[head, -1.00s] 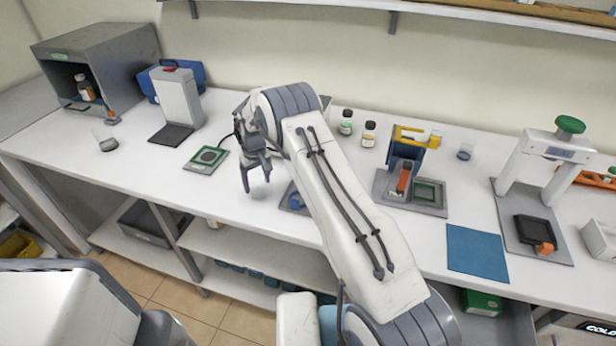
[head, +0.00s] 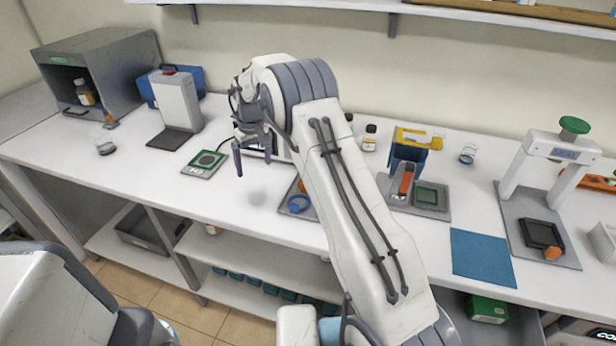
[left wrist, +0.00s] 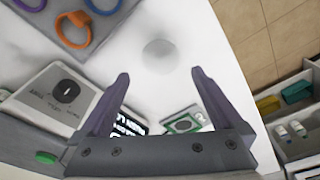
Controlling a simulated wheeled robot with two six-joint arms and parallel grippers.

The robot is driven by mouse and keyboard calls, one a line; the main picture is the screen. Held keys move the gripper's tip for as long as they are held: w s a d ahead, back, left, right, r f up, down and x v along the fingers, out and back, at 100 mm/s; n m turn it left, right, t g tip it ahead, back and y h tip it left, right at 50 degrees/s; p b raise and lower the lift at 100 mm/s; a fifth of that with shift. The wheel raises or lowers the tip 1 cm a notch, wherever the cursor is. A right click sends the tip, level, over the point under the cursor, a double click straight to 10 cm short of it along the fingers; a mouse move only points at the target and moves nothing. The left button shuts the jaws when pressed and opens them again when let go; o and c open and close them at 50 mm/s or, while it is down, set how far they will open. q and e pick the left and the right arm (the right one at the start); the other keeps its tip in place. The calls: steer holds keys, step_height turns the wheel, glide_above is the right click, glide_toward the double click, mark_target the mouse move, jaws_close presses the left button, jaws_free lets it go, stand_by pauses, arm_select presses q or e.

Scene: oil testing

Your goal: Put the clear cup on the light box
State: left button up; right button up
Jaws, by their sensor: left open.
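A faint, see-through round thing, which looks like the clear cup (head: 257,197), stands on the white table near its front edge. In the left wrist view the clear cup (left wrist: 160,56) lies beyond and between my fingertips, not touching them. My left gripper (head: 254,163) is open and empty, above the table and behind the cup in the head view. Its two fingers also show in the left wrist view (left wrist: 158,75). A dark panel with bright lettering (left wrist: 128,126) may be the light box; the gripper partly hides it. My right gripper is out of view.
A green-edged pad (head: 204,162) and a white stand (head: 176,105) are to the left. Two other glass vessels stand at far left (head: 105,147) and right (head: 467,154). A tray with coloured rings (head: 299,204) is beside my arm. The table's front left is clear.

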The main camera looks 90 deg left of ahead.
arm_select(q)
steer(key=m, duration=0.5)
steer(key=w+m+g+b, duration=0.1)
steer(key=m, duration=0.4)
steer(key=m+g+b, duration=0.1)
steer(key=m, duration=0.4)
steer(key=shift+w+d+f+m, duration=0.1)
steer(key=shift+w+d+m, duration=0.2)
steer(key=shift+d, duration=0.1)
steer(key=m, duration=0.6)
steer(key=m+g, duration=0.1)
steer(key=m, duration=0.7)
glide_above(263, 200)
steer(key=a, duration=0.1)
step_height(263, 200, down, 6)
steer(key=shift+f, duration=0.2)
steer(key=shift+a+p+x, duration=0.15)
steer(key=shift+p+x, duration=0.3)
steer(key=shift+x, duration=0.9)
steer(key=shift+a+p+x, duration=0.2)
steer(key=shift+p+x, duration=0.2)
steer(key=shift+x, duration=0.9)
steer(key=shift+s, duration=0.1)
steer(key=c, duration=1.4)
steer(key=shift+r, duration=0.1)
